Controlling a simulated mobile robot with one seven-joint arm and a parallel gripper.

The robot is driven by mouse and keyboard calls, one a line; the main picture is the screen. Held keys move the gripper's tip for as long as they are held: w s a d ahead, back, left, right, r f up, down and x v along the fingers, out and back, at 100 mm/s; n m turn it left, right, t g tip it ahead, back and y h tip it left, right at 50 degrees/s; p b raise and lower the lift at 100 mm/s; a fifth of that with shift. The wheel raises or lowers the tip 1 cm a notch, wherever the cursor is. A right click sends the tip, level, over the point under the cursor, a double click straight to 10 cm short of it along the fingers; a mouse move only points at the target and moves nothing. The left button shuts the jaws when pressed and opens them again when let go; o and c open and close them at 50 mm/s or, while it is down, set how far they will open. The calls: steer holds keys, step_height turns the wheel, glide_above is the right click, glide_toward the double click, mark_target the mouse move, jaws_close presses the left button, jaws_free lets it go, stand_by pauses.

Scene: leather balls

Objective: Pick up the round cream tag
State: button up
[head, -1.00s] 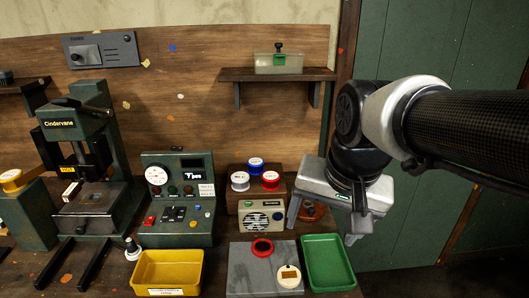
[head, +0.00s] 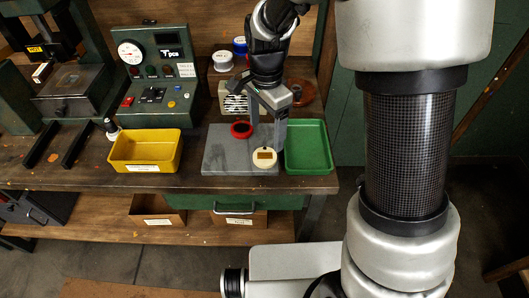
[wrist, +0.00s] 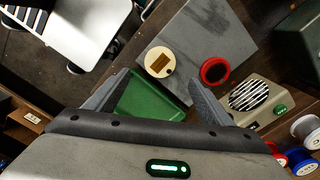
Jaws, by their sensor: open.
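The round cream tag (head: 264,157) has a brown rectangular patch. It lies near the front right corner of the grey slab (head: 222,158) on the bench, close to the green tray. My gripper (head: 267,132) points down above the slab, just behind the tag in the head view, open with nothing between its fingers. In the wrist view the tag (wrist: 155,66) shows whole, just beyond the gap between the open fingertips (wrist: 158,80). I see no contact between fingers and tag.
A red ring (head: 241,129) lies on the slab behind and left of the tag. The green tray (head: 327,165) stands right of the slab, the yellow bin (head: 145,167) left. A speaker box (wrist: 257,102) and spools (head: 223,61) stand behind.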

mark_target(265, 155)
step_height(265, 155, down, 9)
steer(key=shift+s+a, duration=0.1)
steer(key=shift+a, duration=0.05)
stand_by(0.4)
steer(key=c, duration=1.1)
